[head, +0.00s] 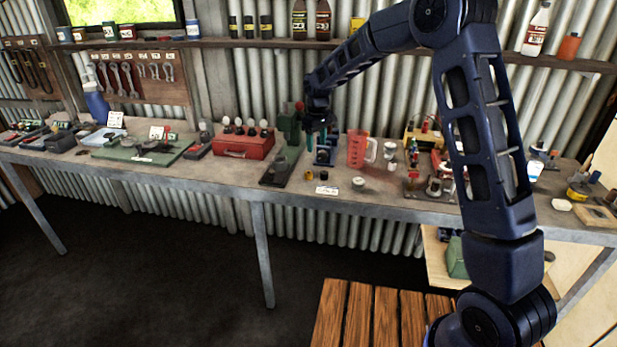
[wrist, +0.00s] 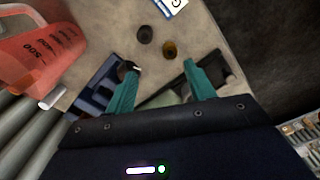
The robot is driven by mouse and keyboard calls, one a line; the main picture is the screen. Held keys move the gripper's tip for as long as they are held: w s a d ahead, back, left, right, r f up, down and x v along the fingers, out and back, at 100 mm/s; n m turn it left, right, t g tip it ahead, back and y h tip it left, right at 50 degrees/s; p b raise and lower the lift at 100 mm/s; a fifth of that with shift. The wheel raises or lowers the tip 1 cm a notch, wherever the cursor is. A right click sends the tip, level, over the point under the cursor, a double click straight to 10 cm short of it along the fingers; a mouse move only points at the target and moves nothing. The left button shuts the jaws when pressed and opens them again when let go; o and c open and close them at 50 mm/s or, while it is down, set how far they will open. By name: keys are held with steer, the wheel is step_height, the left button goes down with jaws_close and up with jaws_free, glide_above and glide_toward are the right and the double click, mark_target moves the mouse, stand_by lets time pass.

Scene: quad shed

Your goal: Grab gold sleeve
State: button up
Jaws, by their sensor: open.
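The gold sleeve (wrist: 169,50) is a small gold-brown ring standing on the bench, beyond my fingertips in the wrist view. In the head view it is a small yellowish piece (head: 309,173) near the bench's front edge. A similar dark sleeve (wrist: 145,34) stands close beside it. My gripper (wrist: 160,72) is open, with its two teal fingers apart and nothing seen between them. In the head view my gripper (head: 318,126) hangs above the bench, behind and above the sleeves.
A blue stand (head: 325,152) is below my gripper, with a red measuring jug (head: 358,150) to its right. A green press (head: 288,125) and a red toolbox (head: 243,145) are at left. A white label card (head: 327,190) lies near the front edge.

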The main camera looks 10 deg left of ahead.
mark_target(309, 172)
steer(key=shift+n, duration=0.3)
steer(key=a+f, duration=0.1)
steer(key=f, duration=0.3)
steer(key=a+f, duration=0.1)
steer(key=f, duration=0.4)
steer(key=a+f, duration=0.1)
steer(key=f, duration=0.3)
steer(key=shift+f, duration=0.15)
steer(key=c, duration=1.1)
